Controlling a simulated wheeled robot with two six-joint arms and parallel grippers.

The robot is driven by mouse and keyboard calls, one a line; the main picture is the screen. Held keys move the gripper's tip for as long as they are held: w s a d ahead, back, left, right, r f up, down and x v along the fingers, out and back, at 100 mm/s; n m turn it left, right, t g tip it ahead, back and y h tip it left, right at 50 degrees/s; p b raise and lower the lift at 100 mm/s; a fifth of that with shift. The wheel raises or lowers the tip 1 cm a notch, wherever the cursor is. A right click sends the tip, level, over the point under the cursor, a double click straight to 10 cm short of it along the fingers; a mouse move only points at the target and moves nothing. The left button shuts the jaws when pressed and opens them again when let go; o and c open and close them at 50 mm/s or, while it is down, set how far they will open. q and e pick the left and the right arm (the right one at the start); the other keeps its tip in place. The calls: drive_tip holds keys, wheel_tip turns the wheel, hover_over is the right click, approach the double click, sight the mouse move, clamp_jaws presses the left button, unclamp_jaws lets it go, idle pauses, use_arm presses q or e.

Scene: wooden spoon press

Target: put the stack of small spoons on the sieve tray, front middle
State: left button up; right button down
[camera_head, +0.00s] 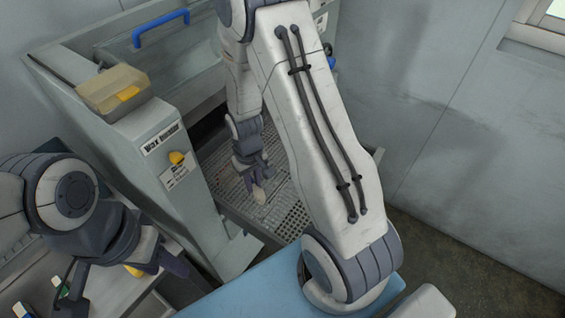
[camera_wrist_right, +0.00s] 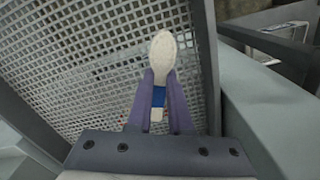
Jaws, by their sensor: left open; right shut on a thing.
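The stack of small spoons (camera_wrist_right: 162,55) is pale, with a blue band around its handles. My right gripper (camera_wrist_right: 160,82) is shut on it, and the rounded spoon ends point away from the wrist. The perforated sieve tray (camera_wrist_right: 90,65) lies behind the spoons in the right wrist view; I cannot tell whether they touch it. In the head view the right gripper (camera_head: 254,168) is over the sieve tray (camera_head: 292,216), inside the machine opening, with the spoons (camera_head: 259,194) below its fingers. My right arm hides part of the tray. My left gripper (camera_head: 126,280) is open at the lower left.
The grey machine's side wall (camera_head: 150,170) stands left of the tray, with a yellow knob (camera_head: 177,158). A yellowish box (camera_head: 112,90) sits on top, near a blue handle (camera_head: 160,28). A light blue surface (camera_head: 255,290) is in front. The visible mesh around the spoons is clear.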

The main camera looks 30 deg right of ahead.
drive_tip(key=s+d+r+b, duration=0.2)
drive_tip(key=s+d+b, duration=0.2)
drive_tip(key=s+d, duration=0.45)
drive_tip(key=s+d+r+b, duration=0.25)
drive_tip(key=s+d, duration=0.25)
drive_tip(key=d, duration=0.7)
drive_tip(key=w+a+f, duration=0.1)
drive_tip(key=w+f, duration=0.1)
drive_tip(key=w, duration=0.1)
drive_tip(key=w+a+f, duration=0.1)
drive_tip(key=w+f, duration=0.2)
drive_tip(key=w, duration=0.1)
drive_tip(key=w+a+f+b, duration=0.1)
drive_tip(key=w+a+f, duration=0.1)
drive_tip(key=w, duration=0.2)
drive_tip(key=shift+f, duration=2.25)
drive_tip(key=shift+f+b, duration=0.1)
drive_tip(key=shift+b, duration=0.2)
drive_tip(key=c, duration=0.8)
unclamp_jaws()
drive_tip(key=shift+c, duration=0.2)
